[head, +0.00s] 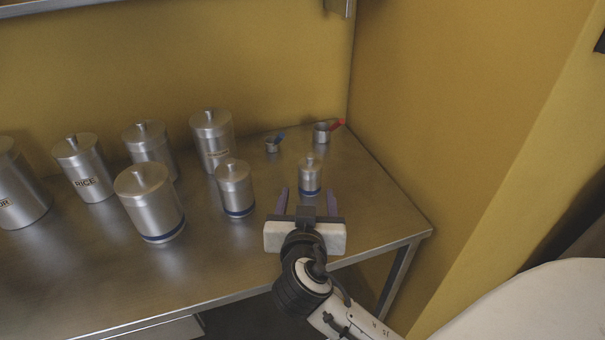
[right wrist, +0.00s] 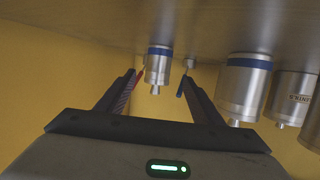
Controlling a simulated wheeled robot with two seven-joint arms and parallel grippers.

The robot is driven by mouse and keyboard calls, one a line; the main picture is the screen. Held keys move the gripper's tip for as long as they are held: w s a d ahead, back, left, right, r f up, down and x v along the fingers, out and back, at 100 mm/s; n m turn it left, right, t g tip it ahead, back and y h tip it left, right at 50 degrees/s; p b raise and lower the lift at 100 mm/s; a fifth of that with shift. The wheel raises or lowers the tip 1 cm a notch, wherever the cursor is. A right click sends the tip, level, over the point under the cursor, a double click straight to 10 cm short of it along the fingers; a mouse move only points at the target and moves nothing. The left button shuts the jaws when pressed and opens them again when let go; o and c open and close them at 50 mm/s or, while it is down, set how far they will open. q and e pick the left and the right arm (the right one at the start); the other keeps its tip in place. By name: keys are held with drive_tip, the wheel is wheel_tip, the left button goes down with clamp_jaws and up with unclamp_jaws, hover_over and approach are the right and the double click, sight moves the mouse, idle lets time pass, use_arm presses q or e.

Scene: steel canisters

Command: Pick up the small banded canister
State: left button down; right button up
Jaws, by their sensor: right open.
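The small banded canister (head: 311,172) is steel with a blue band near its base and a knobbed lid. It stands upright near the right end of the steel table. My right gripper (head: 308,191) is open and empty, with its fingers pointing at this canister from the near side. In the right wrist view, which is upside down, the small canister (right wrist: 158,64) appears between the fingertips of the right gripper (right wrist: 158,77). I cannot tell whether the fingertips flank it or stop short. My left gripper is not in view.
A medium banded canister (head: 235,188) and a larger banded one (head: 150,203) stand to the left. Labelled canisters, including RICE (head: 85,168), stand behind. Two small cups, one blue-handled (head: 272,146) and one red-handled (head: 322,134), sit behind the small canister. A yellow wall (head: 440,110) bounds the right.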

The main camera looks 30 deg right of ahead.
sight(310, 181)
drive_tip(key=shift+x, duration=1.05)
drive_tip(key=x, duration=0.5)
drive_tip(key=shift+w+d+p, duration=0.2)
drive_tip(key=shift+d+p, duration=0.15)
drive_tip(key=shift+p, duration=0.05)
drive_tip(key=c, duration=1.2)
